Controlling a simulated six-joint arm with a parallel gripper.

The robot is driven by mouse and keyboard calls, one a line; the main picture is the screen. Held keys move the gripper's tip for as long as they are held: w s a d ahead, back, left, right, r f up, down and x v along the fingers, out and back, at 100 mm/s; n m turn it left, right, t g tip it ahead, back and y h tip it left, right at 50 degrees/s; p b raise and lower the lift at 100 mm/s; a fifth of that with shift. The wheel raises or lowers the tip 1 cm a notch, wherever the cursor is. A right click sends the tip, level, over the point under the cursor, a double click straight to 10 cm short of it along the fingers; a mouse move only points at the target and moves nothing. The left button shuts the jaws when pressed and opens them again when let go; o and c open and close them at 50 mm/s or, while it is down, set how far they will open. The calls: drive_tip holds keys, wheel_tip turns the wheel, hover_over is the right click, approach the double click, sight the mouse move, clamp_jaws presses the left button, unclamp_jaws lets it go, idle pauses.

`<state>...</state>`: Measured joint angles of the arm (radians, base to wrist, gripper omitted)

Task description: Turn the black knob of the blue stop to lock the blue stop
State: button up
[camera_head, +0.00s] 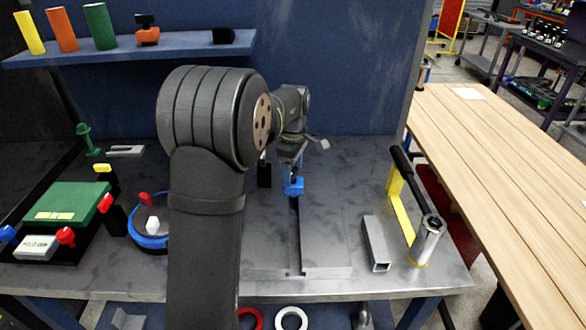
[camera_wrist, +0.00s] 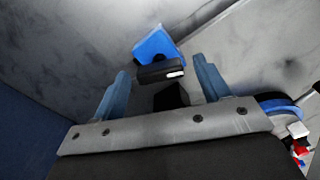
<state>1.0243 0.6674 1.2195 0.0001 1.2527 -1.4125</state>
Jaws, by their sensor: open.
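The blue stop (camera_head: 293,188) sits at the far end of a dark slot in the grey metal table; it also shows in the wrist view (camera_wrist: 152,44). Its black knob (camera_wrist: 158,72), a short bar with a white mark at its right end, is on the near side of the blue body in the wrist view. My gripper (camera_head: 294,168) is just above the stop. In the wrist view my gripper (camera_wrist: 160,67) is open, with one blue-grey finger left of the knob and one right of it. A gap shows on both sides. In the head view the knob is mostly hidden.
The slot (camera_head: 297,240) runs toward the front of the table. A blue ring-shaped holder (camera_head: 148,241) with a white block and a green box (camera_head: 71,208) are at left. A grey rectangular tube (camera_head: 376,244) and a yellow bracket (camera_head: 401,205) with a black bar stand at right.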

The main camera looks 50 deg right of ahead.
drive_tip(key=c, duration=1)
drive_tip(key=shift+m, duration=0.4)
drive_tip(key=m, duration=0.5)
drive_tip(key=shift+m, duration=0.4)
drive_tip(key=m, duration=0.6)
drive_tip(key=shift+m, duration=0.3)
